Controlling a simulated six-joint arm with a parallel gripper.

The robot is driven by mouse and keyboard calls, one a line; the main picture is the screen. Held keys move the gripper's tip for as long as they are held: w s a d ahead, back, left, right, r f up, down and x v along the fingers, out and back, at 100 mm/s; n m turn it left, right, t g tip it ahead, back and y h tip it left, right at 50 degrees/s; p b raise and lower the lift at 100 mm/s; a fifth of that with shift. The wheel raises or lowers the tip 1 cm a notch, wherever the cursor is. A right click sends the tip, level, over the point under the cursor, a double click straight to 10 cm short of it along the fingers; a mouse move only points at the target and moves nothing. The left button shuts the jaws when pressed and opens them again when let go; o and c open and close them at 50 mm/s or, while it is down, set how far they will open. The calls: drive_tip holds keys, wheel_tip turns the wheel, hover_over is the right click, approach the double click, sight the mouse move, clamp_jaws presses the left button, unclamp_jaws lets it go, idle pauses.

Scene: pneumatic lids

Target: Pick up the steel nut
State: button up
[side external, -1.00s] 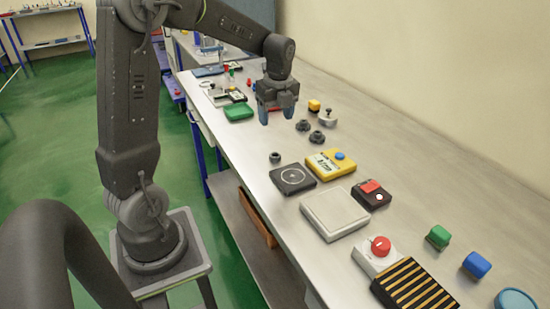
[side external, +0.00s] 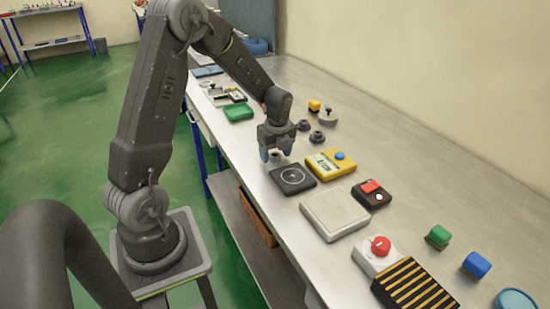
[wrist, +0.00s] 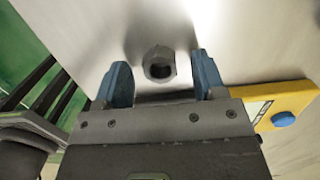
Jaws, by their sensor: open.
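The steel nut (wrist: 158,63) is a small dark grey hexagonal piece with a round hole, lying on the steel bench. In the wrist view it sits between the two blue fingertips of my gripper (wrist: 161,80), with a gap on each side. In the side external view my gripper (side external: 277,154) is low over the bench, pointing down, and the nut (side external: 276,156) shows only partly between the fingers. The gripper is open and empty.
A yellow meter (side external: 330,164) with a blue knob is to the right. A pale square plate (side external: 335,214) and dark knobs (side external: 317,137) are nearby. The bench's left edge is close.

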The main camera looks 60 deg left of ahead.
drive_tip(key=shift+f, duration=0.15)
drive_tip(key=c, duration=1)
drive_tip(key=shift+c, duration=0.2)
